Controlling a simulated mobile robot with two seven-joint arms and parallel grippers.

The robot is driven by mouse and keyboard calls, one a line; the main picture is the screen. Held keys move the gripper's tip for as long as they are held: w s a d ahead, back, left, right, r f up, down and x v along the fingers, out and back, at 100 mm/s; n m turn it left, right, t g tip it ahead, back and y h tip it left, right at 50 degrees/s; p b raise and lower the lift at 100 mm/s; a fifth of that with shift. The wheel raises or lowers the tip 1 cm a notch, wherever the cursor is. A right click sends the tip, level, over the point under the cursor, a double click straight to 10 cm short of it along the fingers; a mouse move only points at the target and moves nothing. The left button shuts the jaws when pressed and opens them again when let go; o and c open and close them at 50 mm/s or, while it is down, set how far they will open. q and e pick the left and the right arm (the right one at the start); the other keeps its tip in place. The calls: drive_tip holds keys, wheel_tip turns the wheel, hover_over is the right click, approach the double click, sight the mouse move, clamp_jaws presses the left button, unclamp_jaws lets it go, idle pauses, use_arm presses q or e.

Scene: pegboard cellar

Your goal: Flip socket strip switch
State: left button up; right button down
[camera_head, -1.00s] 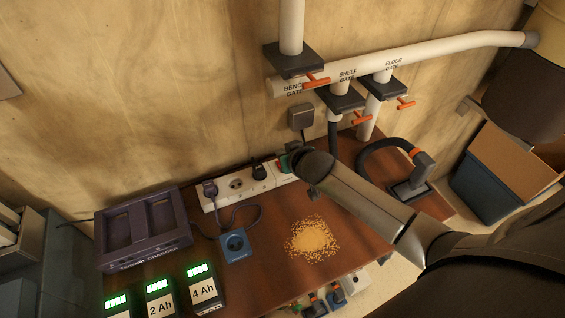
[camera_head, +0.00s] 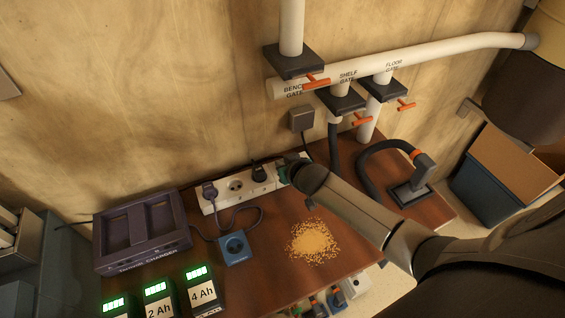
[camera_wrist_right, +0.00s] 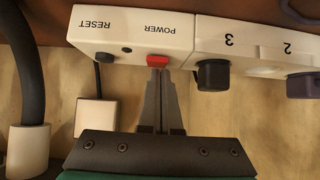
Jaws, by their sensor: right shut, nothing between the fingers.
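The white socket strip (camera_head: 222,201) lies on the bench along the wall. In the right wrist view the strip (camera_wrist_right: 150,22) appears upside down, with a red switch (camera_wrist_right: 157,61) beside the POWER label and a small dark button (camera_wrist_right: 104,57) near RESET. My right gripper (camera_wrist_right: 157,71) is shut and empty, its fingertips at the red switch; I cannot tell whether they touch it. In the head view my right gripper (camera_head: 286,166) is at the strip's right end, largely hidden by its own wrist. My left gripper is out of view.
A black plug (camera_wrist_right: 213,75) sits in socket 3, beside the switch. The charger (camera_head: 143,232), a blue socket box (camera_head: 235,247) and a pile of yellowish grains (camera_head: 314,241) are on the bench. A black hose (camera_head: 367,165) stands right of my arm.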

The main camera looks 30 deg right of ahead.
drive_tip(key=shift+w+r, duration=0.25)
drive_tip(key=shift+w, duration=0.45)
drive_tip(key=shift+d+r+p, duration=0.1)
drive_tip(key=shift+r+p, duration=0.35)
drive_tip(key=shift+p, duration=0.05)
drive_tip(key=r+p, duration=0.3)
drive_tip(key=shift+w+r+p, duration=0.25)
drive_tip(key=shift+r+p, duration=0.05)
drive_tip(key=w+r+p+v, duration=0.1)
drive_tip(key=v, duration=0.8)
drive_tip(key=shift+r, duration=0.45)
